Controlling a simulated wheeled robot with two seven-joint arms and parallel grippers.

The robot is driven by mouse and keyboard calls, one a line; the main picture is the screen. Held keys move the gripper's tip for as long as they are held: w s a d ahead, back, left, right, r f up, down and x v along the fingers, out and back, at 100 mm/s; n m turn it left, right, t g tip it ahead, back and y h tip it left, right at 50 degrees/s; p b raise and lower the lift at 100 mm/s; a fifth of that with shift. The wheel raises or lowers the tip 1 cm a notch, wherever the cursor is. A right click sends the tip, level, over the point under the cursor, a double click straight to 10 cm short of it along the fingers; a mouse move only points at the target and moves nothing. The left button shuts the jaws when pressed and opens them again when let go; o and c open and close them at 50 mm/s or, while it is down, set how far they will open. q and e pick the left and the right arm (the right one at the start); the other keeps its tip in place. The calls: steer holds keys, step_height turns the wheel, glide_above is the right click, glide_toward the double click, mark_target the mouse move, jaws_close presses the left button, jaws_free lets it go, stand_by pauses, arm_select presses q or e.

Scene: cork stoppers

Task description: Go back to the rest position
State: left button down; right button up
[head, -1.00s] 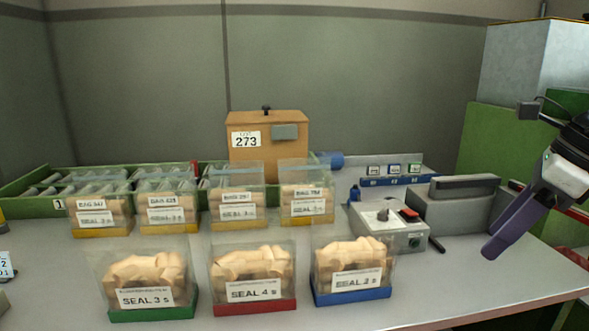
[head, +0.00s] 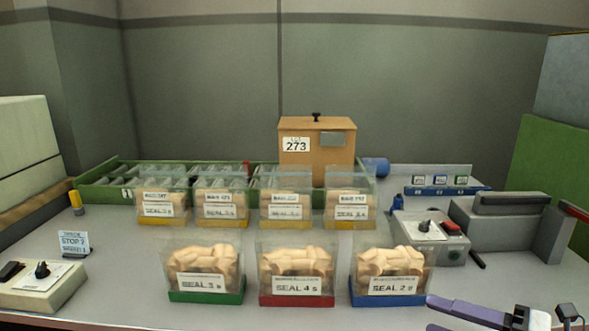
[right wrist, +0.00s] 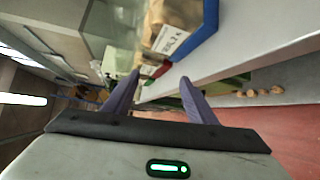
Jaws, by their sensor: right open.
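My right gripper (head: 432,313) is low at the right of the head view, by the table's front edge near the blue-based bin. Its two purple fingers stand apart and empty in the right wrist view (right wrist: 158,84). My left gripper is not in view. Three clear bins of cork stoppers stand in the front row: the green-based "SEAL 3 s" bin (head: 205,270), the red-based "SEAL 4 s" bin (head: 296,272) and the blue-based "SEAL 2 s" bin (head: 390,272). The blue base also shows in the right wrist view (right wrist: 199,35).
Several yellow-based bins (head: 220,210) stand behind. A wooden box (head: 316,155) marked 273 and a green tray (head: 90,190) are at the back. A control box (head: 428,238) and a grey machine (head: 505,226) stand right. Another control box (head: 40,286) is front left.

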steer(key=s+a+f+m+t+h+p, duration=0.1)
steer(key=s+a+f+m+h, duration=0.2)
steer(key=f+m, duration=0.55)
steer(key=s+f+m+t+h+p, duration=0.1)
steer(key=s+f+m+t+h, duration=0.15)
steer(key=f+m+h, duration=0.55)
steer(key=s+a+f+m+g+y+p, duration=0.1)
steer(key=s+a+f+m+g+y, duration=0.1)
steer(key=s+a+f+m+g, duration=0.4)
steer(key=s+a+f+m, duration=0.3)
steer(key=s+a+m, duration=0.1)
steer(key=s, duration=0.3)
steer(key=shift+a, duration=0.65)
